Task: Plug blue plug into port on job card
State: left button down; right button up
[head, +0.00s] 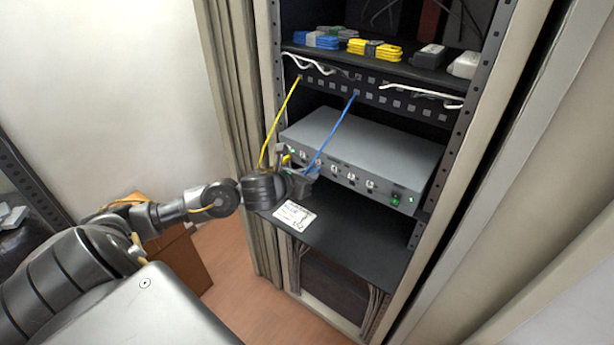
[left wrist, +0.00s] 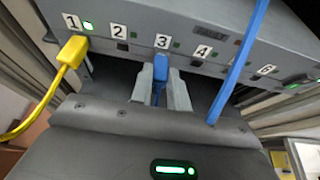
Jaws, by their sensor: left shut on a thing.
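My left gripper (head: 303,178) is at the front left of the grey switch box (head: 365,137). In the left wrist view the gripper (left wrist: 161,92) is shut on the blue plug (left wrist: 160,68), which points at the port under label 3 (left wrist: 162,41). I cannot tell whether the plug is fully seated. The blue cable (head: 338,128) runs from the patch panel down to the gripper. The job card (head: 294,215) lies on the shelf below the box; its writing is too small to read. My right gripper is not in view.
A yellow plug (left wrist: 74,50) sits in port 1, beside a lit green light; its yellow cable (head: 280,120) hangs left of the blue one. The patch panel (head: 395,103) is above. Coiled yellow cables (head: 374,49) lie on the top shelf. The lower shelf (head: 345,235) is mostly clear.

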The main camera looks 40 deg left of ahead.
pick_arm(q)
jog(key=shift+w, duration=0.15)
jog(key=c, duration=1.3)
grip_release()
jog(key=shift+w, duration=0.1)
jog(key=shift+b+v, duration=1.55)
jog(key=shift+v, duration=3.9)
